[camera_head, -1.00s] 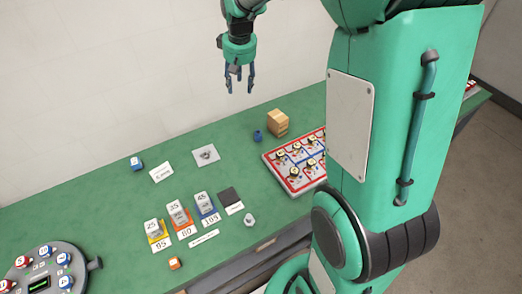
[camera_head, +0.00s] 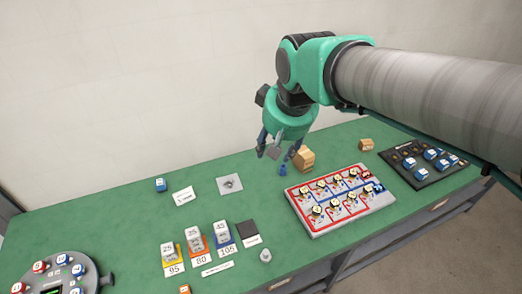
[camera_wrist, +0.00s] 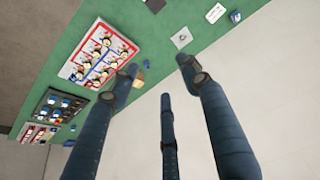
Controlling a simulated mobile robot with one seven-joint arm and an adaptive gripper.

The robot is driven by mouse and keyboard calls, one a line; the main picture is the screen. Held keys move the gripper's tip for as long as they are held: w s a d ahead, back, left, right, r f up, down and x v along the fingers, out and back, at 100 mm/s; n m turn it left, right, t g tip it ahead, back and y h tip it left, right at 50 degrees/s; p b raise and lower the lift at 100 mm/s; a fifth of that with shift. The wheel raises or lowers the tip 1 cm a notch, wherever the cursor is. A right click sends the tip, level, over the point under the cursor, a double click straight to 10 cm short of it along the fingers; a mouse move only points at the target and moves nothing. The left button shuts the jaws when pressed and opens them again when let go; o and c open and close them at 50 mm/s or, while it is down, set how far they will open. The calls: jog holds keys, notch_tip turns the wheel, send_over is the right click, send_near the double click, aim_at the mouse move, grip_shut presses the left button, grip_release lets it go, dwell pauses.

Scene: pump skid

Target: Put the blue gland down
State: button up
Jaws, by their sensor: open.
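The blue gland (camera_head: 283,170) is a small dark blue piece standing on the green bench, just left of a wooden block. It also shows as a small blue spot in the wrist view (camera_wrist: 147,62), beside the block. My gripper (camera_head: 278,150) is open, with its three dark blue fingers spread and nothing between them. In the head view its fingertips appear just above the gland, seemingly apart from it. In the wrist view my fingers (camera_wrist: 160,80) are spread, with the gland beyond them.
The wooden block (camera_head: 304,160) stands close to the gland. A red-and-white board (camera_head: 313,231) with several fittings lies to the right, and a dark tray (camera_head: 436,177) is farther right. A grey plate (camera_head: 229,185) lies left. Bench between plate and gland is clear.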

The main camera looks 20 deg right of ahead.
jog(key=s+a+f+t, duration=0.1)
jog(key=s+a+f, duration=0.1)
jog(key=s, duration=1)
jog(key=shift+a, duration=0.35)
notch_tip(320, 180, down, 12)
jog(key=b, duration=1.2)
